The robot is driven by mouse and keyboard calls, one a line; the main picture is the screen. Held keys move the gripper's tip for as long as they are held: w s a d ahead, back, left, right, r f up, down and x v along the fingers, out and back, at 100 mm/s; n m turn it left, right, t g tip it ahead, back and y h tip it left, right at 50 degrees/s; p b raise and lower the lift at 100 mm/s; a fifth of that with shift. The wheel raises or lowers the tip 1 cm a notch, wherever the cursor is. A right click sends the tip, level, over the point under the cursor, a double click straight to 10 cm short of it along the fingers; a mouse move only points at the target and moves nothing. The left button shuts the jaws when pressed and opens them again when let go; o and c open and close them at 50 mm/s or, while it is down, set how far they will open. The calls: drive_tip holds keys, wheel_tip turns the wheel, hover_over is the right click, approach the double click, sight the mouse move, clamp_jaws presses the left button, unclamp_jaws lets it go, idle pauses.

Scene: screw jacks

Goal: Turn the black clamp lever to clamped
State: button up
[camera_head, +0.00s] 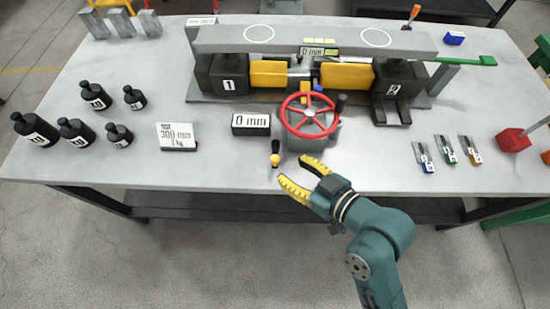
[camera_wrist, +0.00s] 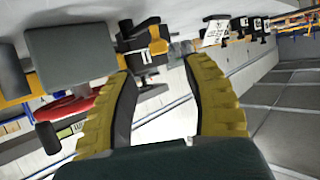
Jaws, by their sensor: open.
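The black clamp lever (camera_head: 275,147) with a yellow ball-like part at its lower end is on the table's front area, left of the grey gearbox. In the wrist view, what looks like the same black lever (camera_wrist: 132,36) shows beyond the fingertips, with yellow next to it. My gripper (camera_head: 291,171) is open and empty. Its yellow-padded fingers point up-left, just right of the lever and apart from it. In the wrist view my gripper (camera_wrist: 158,68) has a clear gap between its fingers. How the lever is mounted is too small to tell.
A red handwheel (camera_head: 309,115) sits on the grey gearbox (camera_head: 312,142) close beyond my gripper. A "0 mm" display (camera_head: 251,124) and a sign (camera_head: 178,136) stand left. Black bottle-shaped weights (camera_head: 75,131) are farther left. Small tools (camera_head: 447,149) lie right.

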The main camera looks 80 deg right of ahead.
sight(276, 159)
drive_tip(key=b+x, duration=0.1)
drive_tip(key=x, duration=0.6)
drive_tip(key=shift+w+d+b, duration=0.15)
drive_tip(key=shift+b, duration=0.15)
clamp_jaws()
